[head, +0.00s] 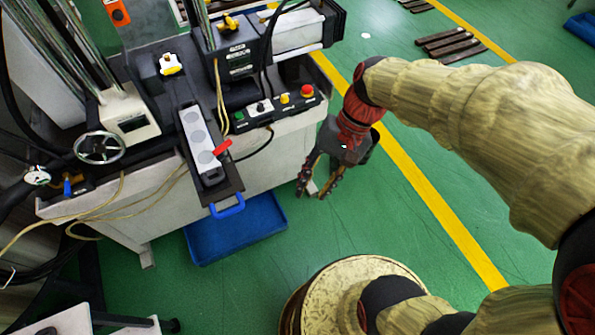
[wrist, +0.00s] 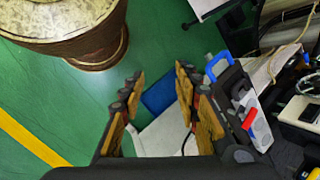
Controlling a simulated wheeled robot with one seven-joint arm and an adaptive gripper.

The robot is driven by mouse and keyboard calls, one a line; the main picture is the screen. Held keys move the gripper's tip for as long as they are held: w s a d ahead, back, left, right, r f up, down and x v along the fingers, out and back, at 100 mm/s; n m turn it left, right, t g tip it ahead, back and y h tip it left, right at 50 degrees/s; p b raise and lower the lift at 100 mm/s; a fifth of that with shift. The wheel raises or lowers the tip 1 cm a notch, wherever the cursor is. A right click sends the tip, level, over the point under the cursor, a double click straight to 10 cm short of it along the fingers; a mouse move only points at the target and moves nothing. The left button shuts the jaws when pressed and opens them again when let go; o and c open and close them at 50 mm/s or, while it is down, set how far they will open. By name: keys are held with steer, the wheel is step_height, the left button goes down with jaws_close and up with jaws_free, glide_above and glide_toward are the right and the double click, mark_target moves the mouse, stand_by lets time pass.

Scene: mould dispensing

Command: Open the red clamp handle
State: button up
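The red clamp handle (head: 222,147) sticks out from the right side of the grey mould (head: 201,140) on the machine's dark slide. In the wrist view the red clamp handle (wrist: 249,119) shows right of the fingers. My gripper (head: 314,190) hangs right of the machine front, apart from the handle and pointing down. In the wrist view my gripper (wrist: 160,76) has its two fingers apart with nothing between them.
A blue pull handle (head: 227,208) is at the slide's front end. A blue tray (head: 205,248) lies on the floor below. A control box (head: 268,110) with a red button (head: 306,90) stands right of the mould.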

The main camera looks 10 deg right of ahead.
mark_target(223, 144)
steer(key=w+a+f+n+h+p, duration=0.1)
steer(key=w+a+f+n+h, duration=0.1)
steer(key=w+n+h, duration=0.5)
steer(key=w+a+f+n+h+p, duration=0.25)
steer(key=w+n+h, duration=0.25)
steer(key=n+h, duration=0.4)
steer(key=w+a+n+t+h, duration=0.1)
steer(key=w+a+n+t, duration=0.1)
steer(key=a, duration=0.4)
steer(key=w+a+f+n+t+h, duration=0.1)
steer(key=w+a+n+t, duration=0.1)
steer(key=a+n+t, duration=0.2)
steer(key=w+a+n+t+h, duration=0.1)
steer(key=w+a+n+t, duration=0.1)
steer(key=a, duration=0.7)
steer(key=shift+a+f+n+t, duration=0.15)
steer(key=shift+n+t, duration=0.2)
steer(key=shift+t, duration=0.35)
steer(key=shift+a+f+n+t, duration=0.1)
steer(key=shift+n+t, duration=0.25)
steer(key=shift+t, duration=0.35)
steer(key=shift+s+a+f+n+t+h, duration=0.2)
steer(key=shift+a+f+n+t, duration=0.15)
steer(key=shift+a+f, duration=0.2)
steer(key=shift+s+a+f+n+t+h, duration=0.15)
steer(key=shift+a+f+n+t, duration=0.1)
steer(key=shift+a+f+t, duration=0.3)
steer(key=shift+x, duration=3.75)
steer(key=shift+c, duration=0.8)
